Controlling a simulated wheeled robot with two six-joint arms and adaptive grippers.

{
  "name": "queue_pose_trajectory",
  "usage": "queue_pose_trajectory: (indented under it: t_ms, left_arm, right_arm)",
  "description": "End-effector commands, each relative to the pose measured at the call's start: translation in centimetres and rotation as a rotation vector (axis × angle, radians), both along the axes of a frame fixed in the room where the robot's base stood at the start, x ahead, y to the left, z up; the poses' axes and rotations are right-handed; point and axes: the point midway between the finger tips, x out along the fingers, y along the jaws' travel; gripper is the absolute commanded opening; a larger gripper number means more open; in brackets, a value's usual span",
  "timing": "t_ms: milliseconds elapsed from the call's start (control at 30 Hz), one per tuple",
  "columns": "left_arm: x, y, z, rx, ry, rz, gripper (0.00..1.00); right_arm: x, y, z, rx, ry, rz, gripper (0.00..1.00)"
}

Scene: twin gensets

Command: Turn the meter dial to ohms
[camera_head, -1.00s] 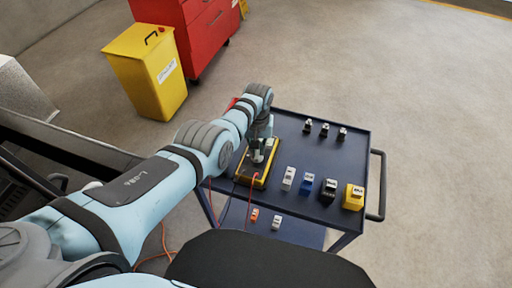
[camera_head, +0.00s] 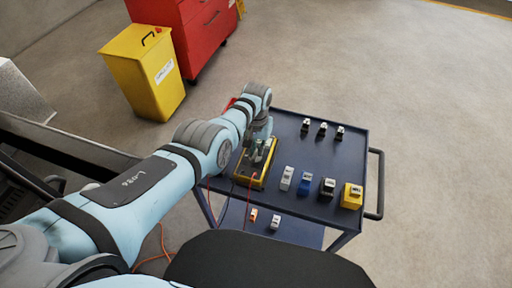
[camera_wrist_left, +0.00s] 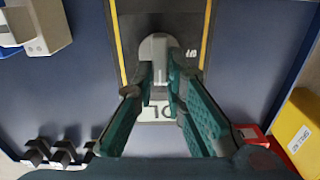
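The meter (camera_head: 266,178), dark-faced with yellow edges, lies on the dark blue cart top (camera_head: 325,155). In the left wrist view, its round grey dial (camera_wrist_left: 147,50) has a raised light bar-shaped knob (camera_wrist_left: 159,45). My left gripper (camera_head: 258,158) is over the meter. In the left wrist view, its teal-padded fingers (camera_wrist_left: 159,72) are apart, with the tips on either side of the knob's near part; I cannot tell if they touch it. A pale display (camera_wrist_left: 158,113) with dark characters, perhaps "OL", shows partly between the fingers. My right gripper is not in view.
A grey block (camera_head: 287,178), a blue block (camera_head: 304,183), a black block (camera_head: 327,188) and a yellow block (camera_head: 351,196) stand right of the meter. Several small dark parts sit at the cart's back. A red lead (camera_head: 250,190) hangs from the meter. A yellow bin (camera_head: 145,75) stands behind.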

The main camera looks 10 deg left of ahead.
Motion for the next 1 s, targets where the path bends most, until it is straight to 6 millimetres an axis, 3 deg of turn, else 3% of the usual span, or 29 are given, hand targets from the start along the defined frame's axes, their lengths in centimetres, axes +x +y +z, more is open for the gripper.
queue_pose_trajectory:
  t_ms: [33, 100, 133, 567, 667, 800, 1000]
  left_arm:
    - [0.0, 0.0, 0.0, 0.0, -0.001, 0.0, 0.19]
    - [0.0, 0.0, 0.0, 0.0, 0.0, 0.0, 0.31]
    - [0.0, 0.0, 0.0, 0.0, 0.0, 0.0, 0.32]
    - [0.2, -0.1, 1.0, 0.0, -0.003, 0.0, 0.32]
    - [0.1, -0.1, 2.4, -0.001, -0.005, 0.0, 0.32]
    - [0.1, -0.1, 6.9, -0.001, -0.005, 0.001, 0.32]
    - [0.0, 0.0, 11.2, 0.0, -0.002, 0.0, 0.32]
  right_arm:
    - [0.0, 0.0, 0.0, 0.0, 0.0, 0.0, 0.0]
    - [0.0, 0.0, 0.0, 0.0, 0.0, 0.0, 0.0]
    - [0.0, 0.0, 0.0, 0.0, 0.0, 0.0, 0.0]
    - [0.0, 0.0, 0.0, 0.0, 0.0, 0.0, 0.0]
    - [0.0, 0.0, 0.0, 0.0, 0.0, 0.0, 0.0]
    - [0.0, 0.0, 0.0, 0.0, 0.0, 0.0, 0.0]
    - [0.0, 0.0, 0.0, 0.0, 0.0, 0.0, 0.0]
